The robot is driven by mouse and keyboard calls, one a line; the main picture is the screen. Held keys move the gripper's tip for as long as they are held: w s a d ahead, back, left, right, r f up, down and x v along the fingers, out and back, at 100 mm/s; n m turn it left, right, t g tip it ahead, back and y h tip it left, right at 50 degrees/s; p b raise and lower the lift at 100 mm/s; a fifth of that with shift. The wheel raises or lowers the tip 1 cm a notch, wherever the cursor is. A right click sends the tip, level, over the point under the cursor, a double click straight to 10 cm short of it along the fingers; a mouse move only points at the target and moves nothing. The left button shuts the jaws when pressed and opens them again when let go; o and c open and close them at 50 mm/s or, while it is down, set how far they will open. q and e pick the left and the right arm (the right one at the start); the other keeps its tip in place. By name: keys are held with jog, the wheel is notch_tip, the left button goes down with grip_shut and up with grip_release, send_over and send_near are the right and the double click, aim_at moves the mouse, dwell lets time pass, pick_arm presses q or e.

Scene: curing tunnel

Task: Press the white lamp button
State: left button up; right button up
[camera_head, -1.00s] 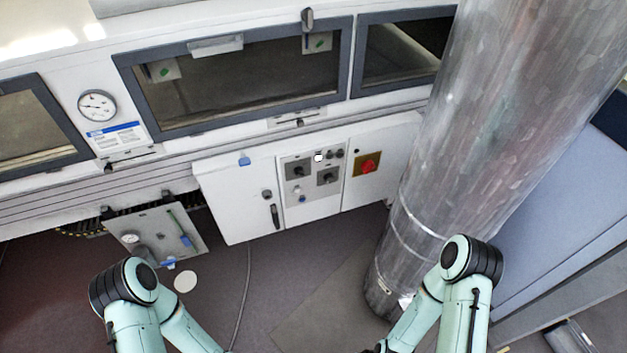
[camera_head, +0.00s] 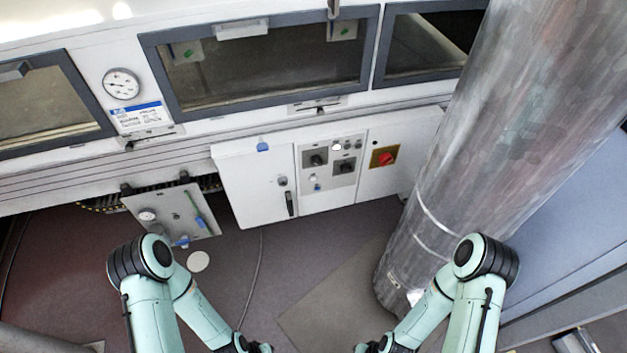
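The white lamp button (camera_head: 337,147) is a small bright white spot on the grey control panel (camera_head: 320,183) of the white cabinet (camera_head: 252,190) below the tunnel windows. Black rotary knobs and smaller buttons sit around it on the panel. Both my arms come in at the bottom of the head view, well short of the cabinet. The gripper fingers of both arms are outside the picture, so their state does not show.
A thick metal duct (camera_head: 465,150) stands right of the cabinet, close to my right arm. A red switch (camera_head: 386,159) on a yellow plate is right of the panel. An open hatch plate (camera_head: 170,215) hangs at left.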

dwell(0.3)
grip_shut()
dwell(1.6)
